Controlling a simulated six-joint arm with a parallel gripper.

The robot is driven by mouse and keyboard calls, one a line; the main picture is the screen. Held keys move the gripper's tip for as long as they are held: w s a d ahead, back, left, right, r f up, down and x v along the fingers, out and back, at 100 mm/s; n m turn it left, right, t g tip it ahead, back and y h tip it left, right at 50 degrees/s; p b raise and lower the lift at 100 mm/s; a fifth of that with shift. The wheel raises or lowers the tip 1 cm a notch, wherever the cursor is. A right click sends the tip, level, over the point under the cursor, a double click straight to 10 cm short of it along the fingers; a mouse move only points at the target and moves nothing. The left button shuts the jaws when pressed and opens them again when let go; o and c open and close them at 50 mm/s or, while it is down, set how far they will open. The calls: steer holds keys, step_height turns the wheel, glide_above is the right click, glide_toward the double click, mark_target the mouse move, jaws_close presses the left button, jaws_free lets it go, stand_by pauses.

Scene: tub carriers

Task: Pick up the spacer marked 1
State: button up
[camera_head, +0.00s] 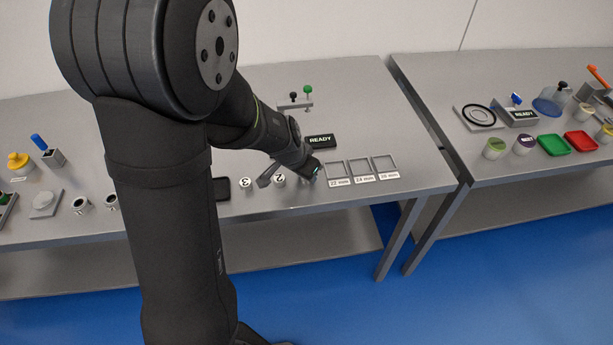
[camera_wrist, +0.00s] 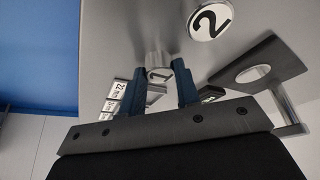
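The spacer marked 1 (camera_wrist: 158,75) is a short metal cylinder with a white top label. In the wrist view it stands between the two dark blue fingers of my gripper (camera_wrist: 162,82), a finger on each side. The fingers are apart, and I see no clear grip on the spacer. In the head view my gripper (camera_head: 311,171) is low over the bench, left of the labelled frames, and I cannot make out spacer 1 there. The spacer marked 2 (camera_wrist: 209,20) stands nearby; it also shows in the head view (camera_head: 279,180).
Another spacer (camera_head: 245,184) stands to the left, beside a dark pad (camera_head: 221,188). Square frames labelled in mm (camera_head: 361,168) lie to the right. A READY display (camera_head: 320,141) is behind. A grey plate with a hole (camera_wrist: 255,73) shows in the wrist view.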

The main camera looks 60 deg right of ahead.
steer(key=shift+c, duration=1.2)
